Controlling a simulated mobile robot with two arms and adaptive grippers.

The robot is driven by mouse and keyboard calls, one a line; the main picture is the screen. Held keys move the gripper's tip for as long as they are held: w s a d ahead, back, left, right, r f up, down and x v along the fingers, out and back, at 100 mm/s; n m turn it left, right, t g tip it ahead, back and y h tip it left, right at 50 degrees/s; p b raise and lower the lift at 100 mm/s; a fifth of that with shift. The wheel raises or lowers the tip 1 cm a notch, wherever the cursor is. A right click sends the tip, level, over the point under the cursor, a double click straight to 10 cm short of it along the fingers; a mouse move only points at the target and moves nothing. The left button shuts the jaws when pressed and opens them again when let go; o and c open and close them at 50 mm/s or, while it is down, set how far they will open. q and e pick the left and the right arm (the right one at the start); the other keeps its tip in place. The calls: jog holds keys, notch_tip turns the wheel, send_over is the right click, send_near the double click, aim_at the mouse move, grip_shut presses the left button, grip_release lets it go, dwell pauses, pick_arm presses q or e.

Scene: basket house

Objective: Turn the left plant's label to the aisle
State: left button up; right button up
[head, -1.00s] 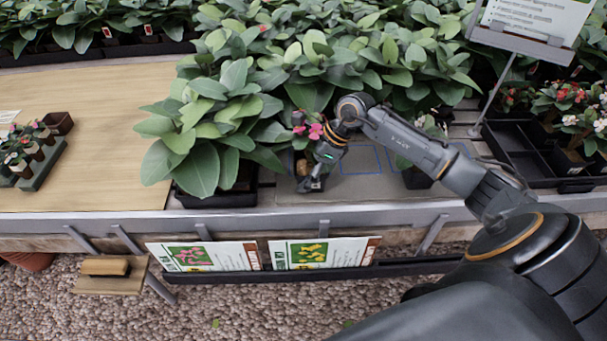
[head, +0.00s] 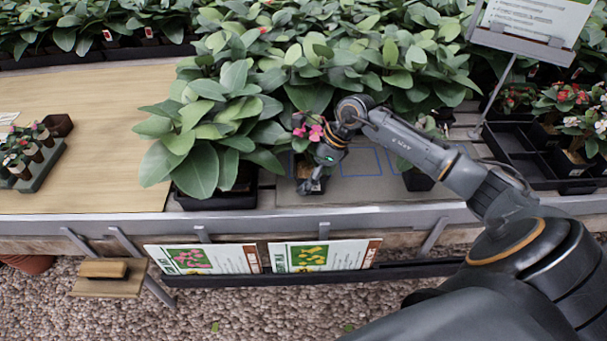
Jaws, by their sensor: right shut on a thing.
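The left plant is a small pot (head: 303,170) with pink flowers (head: 308,131), standing on the grey mat (head: 380,188) near the bench's front edge. My right gripper (head: 309,186) reaches down at the pot's front and is shut on it. The gripper and wrist hide part of the pot. I cannot make out its label. A second dark pot (head: 417,180) stands farther right on the mat, partly behind my right arm. Blue outlined squares (head: 357,162) lie on the mat between the two pots. My left gripper is not in view.
Large leafy plants (head: 205,155) crowd the left and back of the mat. A black tray (head: 545,158) with flowering pots and a sign on a stand (head: 530,40) are at the right. Two cards (head: 205,258) hang below the bench's front edge.

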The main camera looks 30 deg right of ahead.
jog(key=shift+f, duration=0.1)
jog(key=o, duration=1.4)
